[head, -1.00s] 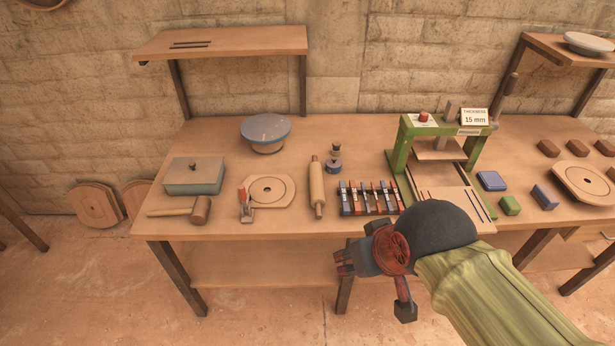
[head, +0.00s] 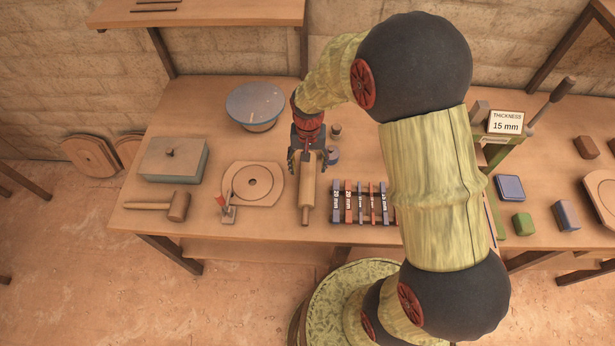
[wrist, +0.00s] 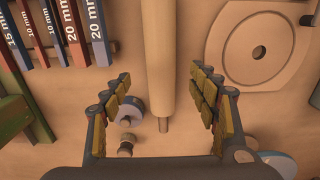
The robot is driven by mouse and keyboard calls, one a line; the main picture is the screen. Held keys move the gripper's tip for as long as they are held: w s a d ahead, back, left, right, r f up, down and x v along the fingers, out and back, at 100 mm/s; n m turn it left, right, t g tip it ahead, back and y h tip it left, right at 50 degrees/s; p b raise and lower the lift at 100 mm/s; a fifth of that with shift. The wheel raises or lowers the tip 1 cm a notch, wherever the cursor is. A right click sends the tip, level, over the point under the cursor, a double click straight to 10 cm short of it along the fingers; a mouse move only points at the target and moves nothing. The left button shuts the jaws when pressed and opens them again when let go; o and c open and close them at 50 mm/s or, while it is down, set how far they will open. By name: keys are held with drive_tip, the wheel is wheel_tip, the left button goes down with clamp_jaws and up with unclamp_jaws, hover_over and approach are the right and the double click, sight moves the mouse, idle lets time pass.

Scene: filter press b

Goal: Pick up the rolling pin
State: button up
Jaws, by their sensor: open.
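The rolling pin (head: 308,188) is pale wood and lies lengthwise on the workbench, between the round-holed wooden board and the thickness strips. My gripper (head: 307,160) is over its far end in the head view and hides that end. In the wrist view the rolling pin (wrist: 159,60) runs down between the two padded fingers of my gripper (wrist: 163,100), with its handle end pointing toward the palm. The fingers are open, with visible gaps on both sides of the pin. I cannot tell the exact height of the fingers above the bench.
A small blue-based jar (head: 333,155) stands close right of the gripper; it shows beside a finger in the wrist view (wrist: 130,110). Thickness strips (head: 361,202) lie right, the holed board (head: 270,184) left. The green press (head: 510,155) is partly hidden by my arm.

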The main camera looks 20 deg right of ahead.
sight(308, 175)
wheel_tip(308, 175, down, 8)
drive_tip(key=shift+a+r+b, duration=0.1)
drive_tip(key=shift+r+b, duration=0.15)
drive_tip(key=shift+b, duration=0.85)
drive_tip(key=c, duration=1.5)
drive_tip(key=shift+r, duration=0.15)
clamp_jaws()
